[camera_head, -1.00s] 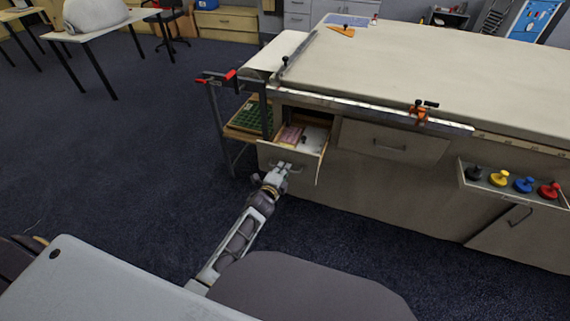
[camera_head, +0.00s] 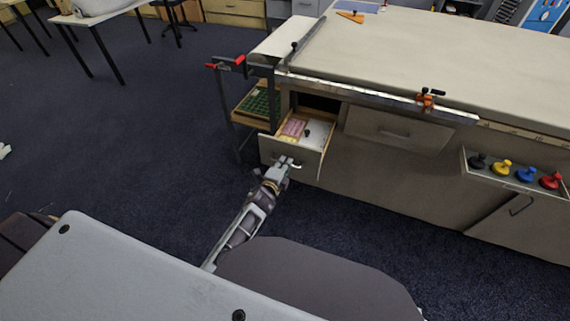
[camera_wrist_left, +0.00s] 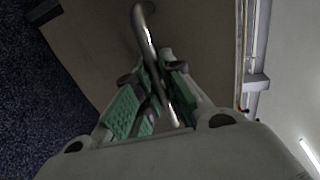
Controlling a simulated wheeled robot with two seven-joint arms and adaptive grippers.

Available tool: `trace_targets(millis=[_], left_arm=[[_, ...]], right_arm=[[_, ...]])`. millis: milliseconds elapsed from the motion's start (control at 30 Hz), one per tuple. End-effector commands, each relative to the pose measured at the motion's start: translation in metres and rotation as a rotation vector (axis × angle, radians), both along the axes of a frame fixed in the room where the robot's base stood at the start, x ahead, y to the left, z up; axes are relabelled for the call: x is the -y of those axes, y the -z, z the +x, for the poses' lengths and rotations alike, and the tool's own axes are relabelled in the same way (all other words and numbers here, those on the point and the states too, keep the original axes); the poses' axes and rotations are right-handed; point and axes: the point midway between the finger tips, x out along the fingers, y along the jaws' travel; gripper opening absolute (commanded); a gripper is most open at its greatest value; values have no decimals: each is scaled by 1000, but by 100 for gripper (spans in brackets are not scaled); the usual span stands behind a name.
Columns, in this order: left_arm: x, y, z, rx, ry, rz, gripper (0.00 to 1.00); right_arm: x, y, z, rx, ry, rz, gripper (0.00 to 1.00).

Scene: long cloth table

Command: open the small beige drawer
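The small beige drawer (camera_head: 283,151) at the left end of the long table's cabinet is pulled out, and its inside shows from above. My left gripper (camera_head: 287,163) is at the drawer's front, on its metal handle (camera_head: 299,164). In the left wrist view the curved handle (camera_wrist_left: 146,30) runs between the green-padded fingers of my left gripper (camera_wrist_left: 160,80), which are closed around it. Part of the handle is hidden by the fingers. My right gripper is not in view.
The open drawer holds a pink item (camera_head: 293,128) and a pale item with a black knob. A closed drawer (camera_head: 395,132) is to its right. Coloured knobs, including a yellow one (camera_head: 501,167), stand on a ledge farther right.

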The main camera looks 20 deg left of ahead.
Motion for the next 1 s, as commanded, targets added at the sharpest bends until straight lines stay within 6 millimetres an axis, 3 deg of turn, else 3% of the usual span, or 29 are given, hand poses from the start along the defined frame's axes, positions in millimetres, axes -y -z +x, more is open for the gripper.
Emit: trace_targets(millis=[167,667,1000], left_arm=[[0,0,0,-1,0,0,32],[0,-1,-4,0,0,0,32],[-1,-5,-26,-1,0,1,32]], right_arm=[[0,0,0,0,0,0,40],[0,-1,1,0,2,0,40],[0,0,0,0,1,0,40]])
